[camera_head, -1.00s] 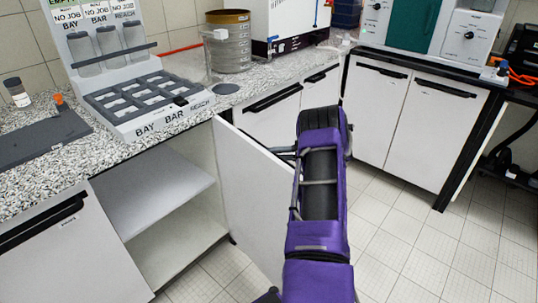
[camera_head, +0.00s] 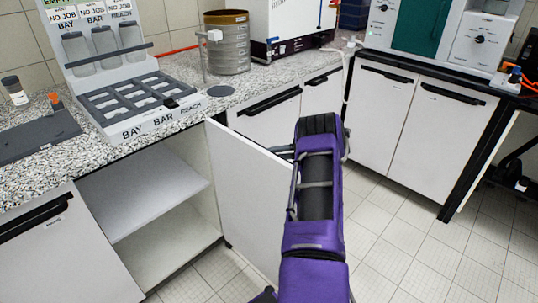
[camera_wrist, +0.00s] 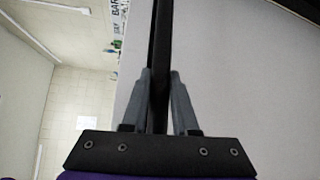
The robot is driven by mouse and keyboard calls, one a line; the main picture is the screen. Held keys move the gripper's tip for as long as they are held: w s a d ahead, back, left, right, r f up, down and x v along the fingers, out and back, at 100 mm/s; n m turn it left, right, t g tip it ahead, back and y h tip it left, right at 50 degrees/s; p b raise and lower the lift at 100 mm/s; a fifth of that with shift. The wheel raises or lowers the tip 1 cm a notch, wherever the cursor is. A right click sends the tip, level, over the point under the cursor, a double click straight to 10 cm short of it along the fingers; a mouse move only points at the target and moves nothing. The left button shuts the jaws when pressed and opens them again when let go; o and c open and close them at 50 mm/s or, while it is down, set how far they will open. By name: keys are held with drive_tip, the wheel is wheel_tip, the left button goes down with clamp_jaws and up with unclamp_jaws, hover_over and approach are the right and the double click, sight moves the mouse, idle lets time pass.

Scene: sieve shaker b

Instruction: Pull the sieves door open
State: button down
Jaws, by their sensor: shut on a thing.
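The sieves door (camera_head: 245,190) is a white cabinet door standing wide open from the counter front, its inner face towards the open compartment. In the wrist view the pale door panel (camera_wrist: 235,70) fills the right side. My gripper (camera_wrist: 160,76) is shut on the door's black bar handle (camera_wrist: 162,35), which runs between its two grey fingers. In the head view my purple arm reaches to the door's far side and hides most of the gripper and the handle.
The open cabinet shows a bare white shelf (camera_head: 145,190). A speckled counter (camera_head: 35,180) above carries a labelled bottle rack (camera_head: 140,105) and a stack of sieves (camera_head: 228,55). Closed cabinets (camera_head: 430,130) stand at the right. Tiled floor (camera_head: 400,250) is clear right of my arm.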

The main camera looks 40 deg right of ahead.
idle(0.4)
drive_tip(key=c, duration=0.7)
unclamp_jaws()
drive_tip(key=shift+s+d, duration=0.1)
drive_tip(key=shift+d, duration=0.1)
